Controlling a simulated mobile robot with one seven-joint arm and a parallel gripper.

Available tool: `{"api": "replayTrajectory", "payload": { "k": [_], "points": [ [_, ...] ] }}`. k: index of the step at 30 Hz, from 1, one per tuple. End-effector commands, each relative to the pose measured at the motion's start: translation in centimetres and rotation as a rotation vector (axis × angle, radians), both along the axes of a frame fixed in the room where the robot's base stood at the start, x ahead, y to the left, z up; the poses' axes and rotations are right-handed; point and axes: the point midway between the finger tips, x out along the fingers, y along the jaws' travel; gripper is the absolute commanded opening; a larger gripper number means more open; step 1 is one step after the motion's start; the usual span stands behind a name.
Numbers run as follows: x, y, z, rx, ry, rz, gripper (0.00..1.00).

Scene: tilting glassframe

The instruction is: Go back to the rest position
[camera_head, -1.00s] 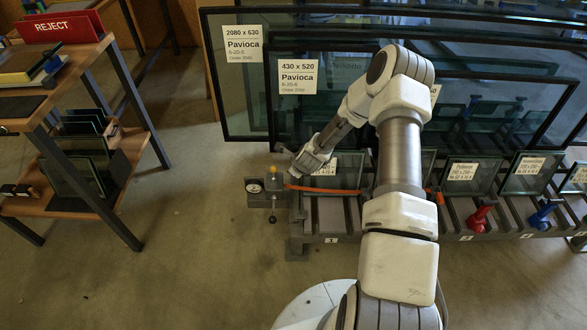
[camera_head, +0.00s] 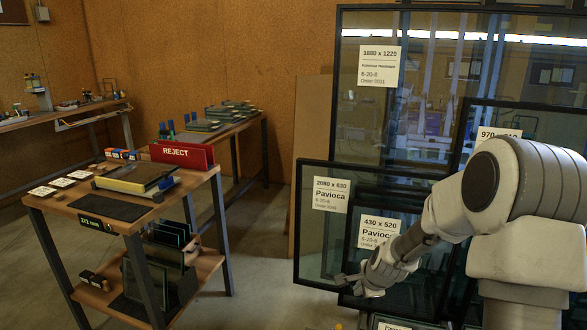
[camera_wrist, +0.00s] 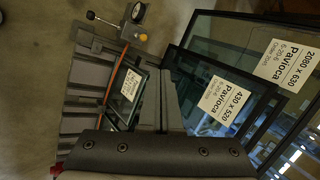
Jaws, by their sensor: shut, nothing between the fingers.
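My arm reaches in from the right in the head view. My gripper (camera_head: 348,284) is at the lower middle, in front of the leaning glass frames, with nothing held. In the wrist view my gripper (camera_wrist: 167,72) points at the rack from above, its fingers together. The glass frame labelled 430 x 520 (camera_head: 380,228) is behind and just above the gripper in the head view. It also shows at the right of the fingers in the wrist view (camera_wrist: 226,100). Part of it is hidden by my arm.
The 2080 x 630 frame (camera_head: 331,195) leans behind. The REJECT table (camera_head: 125,225) stands at the left, with open floor between.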

Motion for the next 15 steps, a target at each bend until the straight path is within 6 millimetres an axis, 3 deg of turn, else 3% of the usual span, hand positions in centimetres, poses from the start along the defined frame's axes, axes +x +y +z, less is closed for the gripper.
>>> {"api": "replayTrajectory", "payload": {
  "k": [1, 6, 15],
  "points": [
    [-0.7, 0.3, 2.1, -0.044, -0.008, 0.063, 0.00],
    [-3.8, 1.4, 7.5, -0.184, -0.010, 0.268, 0.00],
    [-11.0, 2.6, 15.4, -0.413, -0.007, 0.597, 0.00]
  ]
}}
